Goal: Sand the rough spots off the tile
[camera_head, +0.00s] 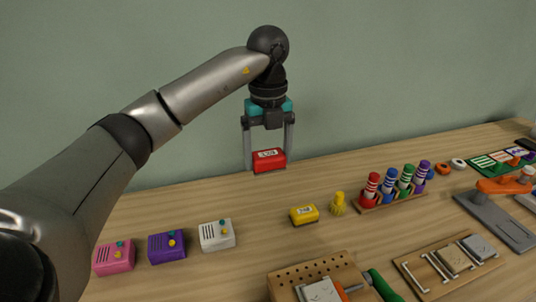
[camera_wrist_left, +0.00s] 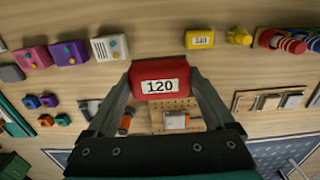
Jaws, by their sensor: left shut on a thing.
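My left gripper (camera_head: 268,165) is shut on a red sanding block (camera_head: 269,156) and holds it above the table. The block's label reads 120 in the left wrist view (camera_wrist_left: 160,78). A pale grey tile (camera_head: 321,291) lies on a perforated wooden board (camera_head: 312,270) at the front, partly cut off by the picture's edge. The tile also shows in the left wrist view (camera_wrist_left: 176,122), apart from the block. Its rough spots are too small to make out. A yellow block (camera_head: 304,215) with a label lies on the table behind the board. My right gripper is not in view.
A yellow brush-like thing (camera_head: 339,204) and a rack of coloured rolls (camera_head: 391,192) stand right of the yellow block. A wooden tray (camera_head: 420,280) holds grey pieces. A green-handled tool (camera_head: 383,287) lies beside the board. Pink, purple and white boxes (camera_head: 216,236) stand left.

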